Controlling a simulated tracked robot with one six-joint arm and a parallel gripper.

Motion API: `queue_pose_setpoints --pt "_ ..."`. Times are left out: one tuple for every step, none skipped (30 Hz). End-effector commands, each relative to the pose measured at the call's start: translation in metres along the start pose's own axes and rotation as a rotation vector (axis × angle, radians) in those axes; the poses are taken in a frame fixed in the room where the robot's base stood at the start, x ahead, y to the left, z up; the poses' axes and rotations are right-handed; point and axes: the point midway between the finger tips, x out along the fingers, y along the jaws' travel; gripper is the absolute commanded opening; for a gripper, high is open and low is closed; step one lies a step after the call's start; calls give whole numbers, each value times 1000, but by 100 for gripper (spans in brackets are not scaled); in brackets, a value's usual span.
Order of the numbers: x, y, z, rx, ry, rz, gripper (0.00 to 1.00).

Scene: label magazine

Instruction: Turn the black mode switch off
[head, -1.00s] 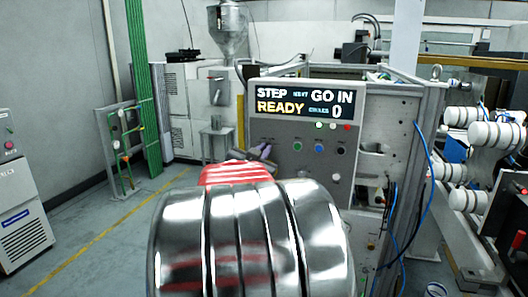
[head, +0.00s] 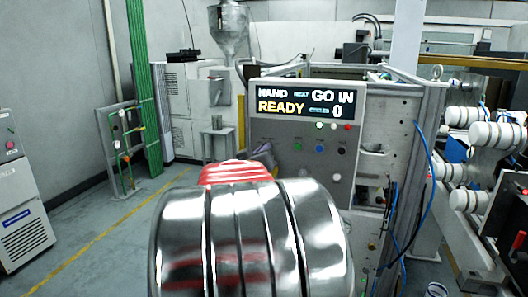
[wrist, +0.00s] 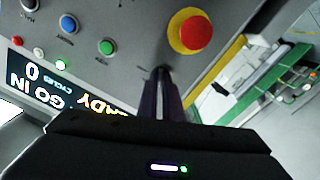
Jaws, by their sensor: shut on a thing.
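The grey control panel (head: 290,165) stands ahead, with a display (head: 306,104) reading HAND, NEXT, GO IN and READY. In the wrist view, my gripper (wrist: 162,84) reaches the panel between the green button (wrist: 106,46) and the red mushroom button (wrist: 195,33) on a yellow ring. Its fingers are close together, shut on the mode switch. The switch is almost wholly hidden between the fingertips, so its pointer angle cannot be read. In the head view, my gripper (head: 263,150) is at the panel's left part, partly behind my own arm.
Blue (wrist: 68,23) and black (wrist: 30,4) buttons lie beyond the green one. Small lamps (wrist: 60,64) sit by the display. White rolls (head: 465,117) stand at the right, and blue cables (head: 424,170) hang beside the panel.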

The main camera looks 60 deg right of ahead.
Motion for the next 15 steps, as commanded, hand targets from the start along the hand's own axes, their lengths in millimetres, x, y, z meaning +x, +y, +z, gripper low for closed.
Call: queue_pose_setpoints --pt "0 -1 1 -42 -2 -2 0" --pt "0 -1 1 -70 -2 -2 0" --pt "0 -1 1 -109 -2 -2 0" --pt "0 -2 1 -137 -2 -2 0" --pt "0 -2 1 -165 -2 -2 0" --pt "0 -2 1 -204 -2 -2 0" --pt "0 -2 1 -232 -2 -2 0" --pt "0 -2 1 -260 -2 -2 0" --pt "0 -2 1 -299 -2 -3 0" --pt "0 -2 1 -327 -2 -3 0" --pt "0 -3 1 -355 -2 -3 0" --pt "0 -3 1 -393 -2 -3 0" --pt "0 -3 2 -420 -2 -3 0" --pt "0 -3 2 -446 -2 -3 0" --pt "0 -3 2 -481 -2 -3 0"
